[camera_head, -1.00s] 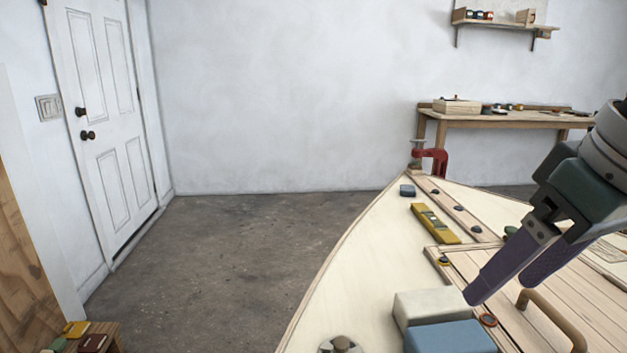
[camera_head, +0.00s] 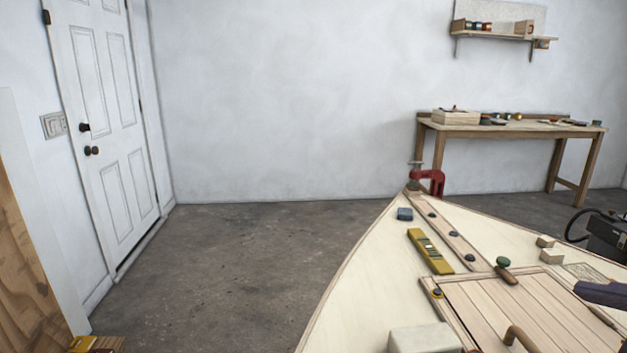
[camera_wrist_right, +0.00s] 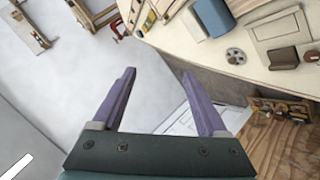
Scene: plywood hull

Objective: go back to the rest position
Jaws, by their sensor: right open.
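My right gripper (camera_head: 602,293) shows only as a dark purple finger at the right edge of the head view, above the pale plywood hull (camera_head: 365,285). In the right wrist view my right gripper (camera_wrist_right: 158,74) has its two purple fingers wide apart with nothing between them. There the hull (camera_wrist_right: 175,45) lies beyond the fingers, at the upper right. My left gripper is in neither view.
A workbench (camera_head: 510,130) stands behind. Floor (camera_head: 240,270) on the left is clear.

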